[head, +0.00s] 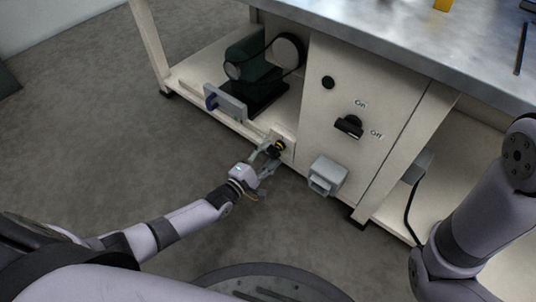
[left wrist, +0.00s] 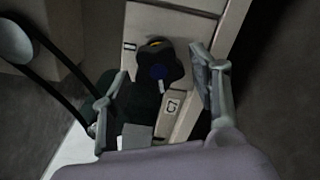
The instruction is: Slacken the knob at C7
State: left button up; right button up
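A black lobed knob with a blue centre (left wrist: 158,66) sits on a cream post of the bench frame in the left wrist view. A yellow ring shows behind it, and a small label (left wrist: 172,105) lies just below it. In the head view the knob (head: 278,147) is at the lower front of the bench, partly beside my fingers. My left gripper (head: 267,157) is open in front of it. In the left wrist view its fingers stand apart on either side of the knob, with gaps visible; contact does not show. My right gripper is out of view.
A panel with a black On/Off switch (head: 348,126) is right of the knob. A grey box (head: 327,175) juts out below it. A dark green motor (head: 247,66) with a belt and a grey bracket (head: 226,103) stand on the lower shelf. The floor at left is clear.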

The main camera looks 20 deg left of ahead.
pick_arm(q)
jog(key=shift+o, duration=0.2)
jog(key=shift+s, duration=0.1)
jog(key=shift+s, duration=0.2)
jog(key=v, duration=1.1)
jog(key=shift+s+a, duration=0.15)
jog(key=shift+s, duration=0.1)
